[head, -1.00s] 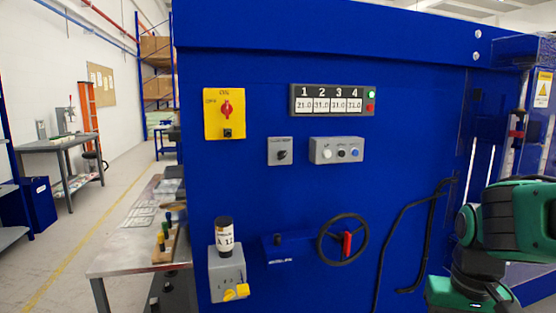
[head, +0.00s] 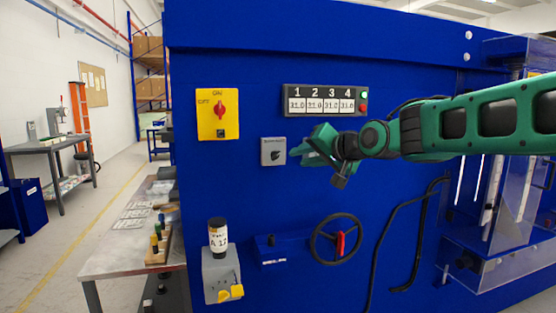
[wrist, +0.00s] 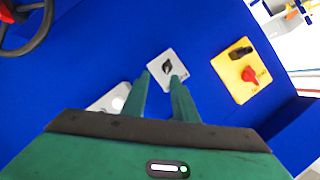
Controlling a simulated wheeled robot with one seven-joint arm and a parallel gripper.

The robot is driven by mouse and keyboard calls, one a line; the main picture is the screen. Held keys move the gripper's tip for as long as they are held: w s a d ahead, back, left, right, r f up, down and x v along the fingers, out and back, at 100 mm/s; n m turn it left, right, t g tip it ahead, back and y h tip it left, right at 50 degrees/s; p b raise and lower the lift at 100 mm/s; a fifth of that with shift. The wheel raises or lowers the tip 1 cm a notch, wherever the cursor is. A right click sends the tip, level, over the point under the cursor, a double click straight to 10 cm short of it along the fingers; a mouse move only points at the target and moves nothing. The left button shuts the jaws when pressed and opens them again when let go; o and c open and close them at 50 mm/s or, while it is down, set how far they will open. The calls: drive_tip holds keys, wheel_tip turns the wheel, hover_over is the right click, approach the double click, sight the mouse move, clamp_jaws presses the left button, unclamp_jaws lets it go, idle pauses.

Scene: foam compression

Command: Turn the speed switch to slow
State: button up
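The speed switch, a black rotary knob on a small grey plate (head: 273,152), is on the blue machine front. In the wrist view the grey plate (wrist: 156,60) and its dark knob (wrist: 168,68) lie just beyond the fingertips. My gripper (head: 296,150) is just right of the switch in the head view, pointing toward it. In the wrist view my gripper (wrist: 161,78) has its two green fingers apart with nothing between them. The fingers look short of the knob, and I see no contact. The knob's labels are too small to read.
A yellow plate with a red switch (head: 218,114) is left of the speed switch. The numbered display panel (head: 325,101) is above. A handwheel (head: 318,250) is below.

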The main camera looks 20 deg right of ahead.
sight(278, 156)
drive_tip(key=x, duration=0.3)
drive_tip(key=r+x, duration=0.1)
drive_tip(key=x, duration=0.3)
drive_tip(key=a+x, duration=0.1)
drive_tip(key=x, duration=0.3)
drive_tip(key=shift+w+r, duration=0.2)
drive_tip(key=shift+r, duration=0.05)
drive_tip(key=shift+c, duration=0.2)
clamp_jaws()
